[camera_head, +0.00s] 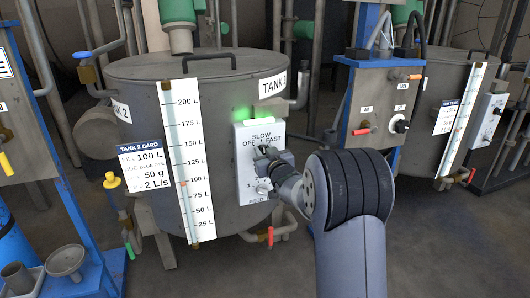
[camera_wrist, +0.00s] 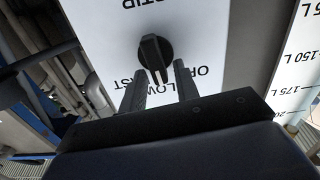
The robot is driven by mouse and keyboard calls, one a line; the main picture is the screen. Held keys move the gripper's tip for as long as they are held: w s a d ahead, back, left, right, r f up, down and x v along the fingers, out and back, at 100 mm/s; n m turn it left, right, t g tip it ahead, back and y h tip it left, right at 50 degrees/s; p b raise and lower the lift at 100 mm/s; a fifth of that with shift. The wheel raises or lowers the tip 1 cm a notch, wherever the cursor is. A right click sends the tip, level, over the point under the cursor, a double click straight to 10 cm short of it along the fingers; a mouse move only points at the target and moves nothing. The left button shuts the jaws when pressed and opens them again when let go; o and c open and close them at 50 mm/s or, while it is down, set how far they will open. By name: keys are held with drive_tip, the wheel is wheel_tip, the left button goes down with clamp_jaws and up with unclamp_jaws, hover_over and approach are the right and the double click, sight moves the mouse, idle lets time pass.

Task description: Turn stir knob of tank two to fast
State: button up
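The tank two control panel (camera_head: 246,183) is a white plate on the tank (camera_head: 225,120) marked "TANK 2". Its labels SLOW, OFF and FAST show in the head view. The black stir knob (camera_wrist: 155,50) is clear in the wrist view, where the panel (camera_wrist: 100,35) appears upside down. The knob's grip bar points toward the row of speed labels, which my gripper partly covers. My gripper (camera_wrist: 159,70) is open, its two fingers apart on either side of the bar's end, with no clear contact. In the head view my gripper (camera_head: 265,158) hides the stir knob.
A green light (camera_head: 246,113) glows above the panel. A level gauge (camera_head: 187,160) and a tank card (camera_head: 143,165) are left of it. A red-handled valve (camera_head: 270,236) is below. A blue-framed stand (camera_head: 375,105) with a knob and another tank (camera_head: 440,95) stand at the right.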

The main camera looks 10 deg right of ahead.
clamp_jaws()
idle(0.3)
drive_tip(key=shift+w+d+f+m+p, duration=0.1)
drive_tip(key=shift+d+m+p, duration=0.15)
drive_tip(key=shift+m+p, duration=1.2)
drive_tip(key=shift+s+d+f+m+p, duration=0.1)
drive_tip(key=shift+d+m+p, duration=0.35)
drive_tip(key=shift+m, duration=1.75)
drive_tip(key=shift+w+d+f+m+p, duration=0.1)
drive_tip(key=shift+m+p, duration=1.1)
drive_tip(key=shift+m, duration=0.65)
drive_tip(key=shift+o, duration=0.9)
unclamp_jaws()
